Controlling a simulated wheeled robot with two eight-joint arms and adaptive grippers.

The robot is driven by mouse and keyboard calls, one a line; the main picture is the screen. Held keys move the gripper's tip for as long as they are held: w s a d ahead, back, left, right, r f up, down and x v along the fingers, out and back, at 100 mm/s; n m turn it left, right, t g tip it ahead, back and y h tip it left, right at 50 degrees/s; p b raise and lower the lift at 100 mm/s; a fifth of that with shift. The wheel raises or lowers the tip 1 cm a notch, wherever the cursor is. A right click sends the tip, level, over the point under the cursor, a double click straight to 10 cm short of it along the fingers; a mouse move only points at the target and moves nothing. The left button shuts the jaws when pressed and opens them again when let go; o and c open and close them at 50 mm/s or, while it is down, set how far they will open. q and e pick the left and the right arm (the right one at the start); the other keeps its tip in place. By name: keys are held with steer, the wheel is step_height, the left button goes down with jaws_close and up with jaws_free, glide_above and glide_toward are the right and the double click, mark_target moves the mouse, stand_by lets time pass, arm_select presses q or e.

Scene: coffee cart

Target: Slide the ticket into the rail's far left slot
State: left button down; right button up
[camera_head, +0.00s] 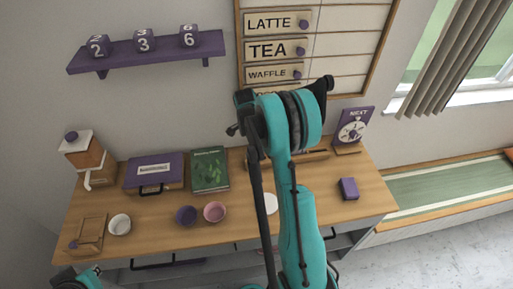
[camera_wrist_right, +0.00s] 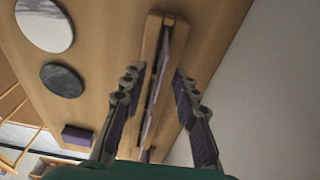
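The wooden rail (camera_wrist_right: 151,38) runs between the two fingers of my right gripper (camera_wrist_right: 158,98) in the right wrist view. Thin upright sheets with pale and purple faces stand along it; the nearer one, perhaps the ticket (camera_wrist_right: 162,62), shows nearly edge-on. The right fingers are open on either side, with gaps to the sheets. In the head view only part of the rail (camera_head: 314,156) shows behind my right arm, which hides the right gripper. My left gripper (camera_head: 95,272) is at the bottom left corner, mostly cut off.
A white disc (camera_wrist_right: 45,25), a dark disc (camera_wrist_right: 62,80) and a purple box (camera_wrist_right: 77,135) lie beside the rail. A sign with a dial (camera_head: 354,127) stands at the counter's right back. Bowls, a green book (camera_head: 209,170) and a purple case (camera_head: 154,172) occupy the left.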

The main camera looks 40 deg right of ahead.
step_height(320, 180, up, 12)
steer(key=a, duration=0.1)
steer(key=shift+w+a+f, duration=0.15)
steer(key=shift+w+a, duration=0.15)
steer(key=shift+w, duration=0.1)
stand_by(0.3)
steer(key=s+a+r+n+t+b, duration=0.1)
steer(key=s+a+n+t+b, duration=0.15)
steer(key=a+n, duration=0.35)
steer(key=s+a+r+n+t+b, duration=0.1)
steer(key=s+a+n+b, duration=0.1)
steer(key=s+a+n, duration=0.4)
steer(key=s+a+f+n+t+b, duration=0.2)
steer(key=s+a+f+n, duration=0.1)
steer(key=a+n, duration=0.3)
steer(key=s+a+f+n+t+y+b, duration=0.1)
steer(key=s+a+f+n+t+b, duration=0.1)
steer(key=s+a+n, duration=0.3)
steer(key=shift+s+a+f+n+y, duration=0.35)
steer(key=shift+s+a+f, duration=0.2)
steer(key=shift+a+f, duration=0.2)
steer(key=shift+t, duration=0.25)
